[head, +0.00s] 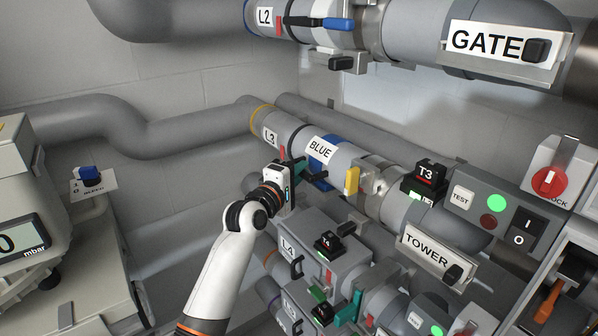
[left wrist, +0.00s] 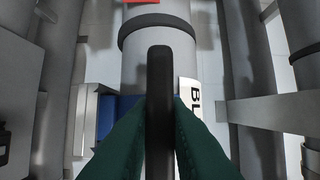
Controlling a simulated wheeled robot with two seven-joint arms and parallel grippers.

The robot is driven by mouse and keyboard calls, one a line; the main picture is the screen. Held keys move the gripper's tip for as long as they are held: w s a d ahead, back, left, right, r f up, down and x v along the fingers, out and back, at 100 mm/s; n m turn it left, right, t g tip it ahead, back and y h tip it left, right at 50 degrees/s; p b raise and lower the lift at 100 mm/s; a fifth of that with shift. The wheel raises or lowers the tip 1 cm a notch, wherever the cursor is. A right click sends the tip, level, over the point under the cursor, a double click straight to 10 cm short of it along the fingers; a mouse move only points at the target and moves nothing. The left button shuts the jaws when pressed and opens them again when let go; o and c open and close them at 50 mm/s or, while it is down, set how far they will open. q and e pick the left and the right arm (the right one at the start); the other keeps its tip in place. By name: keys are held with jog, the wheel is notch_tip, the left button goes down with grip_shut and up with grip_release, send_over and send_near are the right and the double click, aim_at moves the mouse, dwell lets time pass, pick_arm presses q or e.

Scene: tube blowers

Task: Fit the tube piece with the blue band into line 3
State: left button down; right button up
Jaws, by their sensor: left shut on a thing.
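The tube piece with the blue band (head: 325,147) carries a white BLUE label and lies along line 3 (head: 271,134), between the L3 pipe end and the clamp area with an upright yellow lever (head: 352,180). I cannot tell whether it is fully seated. My left gripper (head: 300,170) is at its near side, shut on its black bar handle. In the left wrist view, the green fingers (left wrist: 160,135) pinch the black handle (left wrist: 160,80). The blue band (left wrist: 108,115) shows partly behind them. My right gripper is not in view.
Line L2 (head: 265,17) runs above, with a GATE sign. Line L4 (head: 288,247) runs close below. A T3 block (head: 430,176), a TOWER sign (head: 427,255) and a switch panel (head: 497,220) stand to the right. A mbar gauge (head: 22,240) stands left.

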pick_arm(q)
jog(key=shift+f, duration=0.3)
dwell(0.5)
jog(key=c, duration=1.3)
grip_release()
jog(key=shift+f, duration=0.15)
jog(key=shift+s, duration=0.1)
jog(key=shift+b+v, duration=1.95)
jog(key=shift+v, duration=4.05)
